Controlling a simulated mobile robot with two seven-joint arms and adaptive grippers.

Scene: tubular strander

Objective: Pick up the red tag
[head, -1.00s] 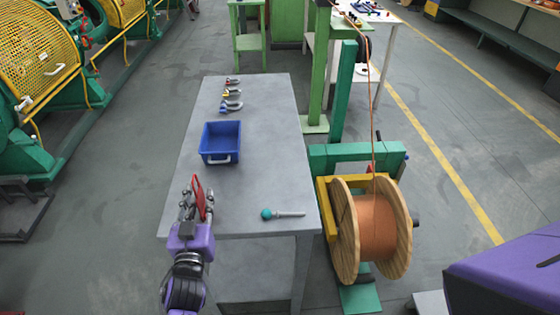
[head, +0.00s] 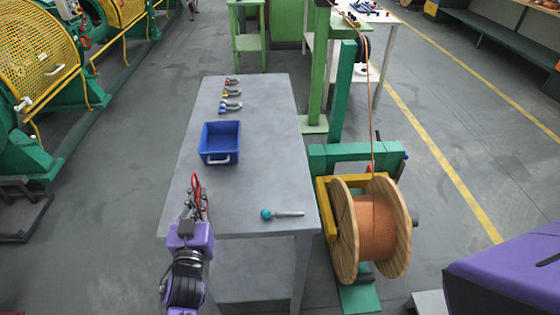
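The red tag (head: 196,184) shows as a narrow red shape at the fingertips of my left gripper (head: 195,205), over the near left part of the grey table (head: 262,185). The fingers lie on both sides of its lower end and appear shut on it. They hide part of it, and any gap between tag and tabletop is hard to judge. My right gripper is not in view.
A blue bin (head: 220,142) stands on the table beyond my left gripper. Several shackles (head: 231,94) lie behind it. A teal-ended pin (head: 282,213) lies near the front edge. A copper wire spool (head: 377,228) stands right of the table.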

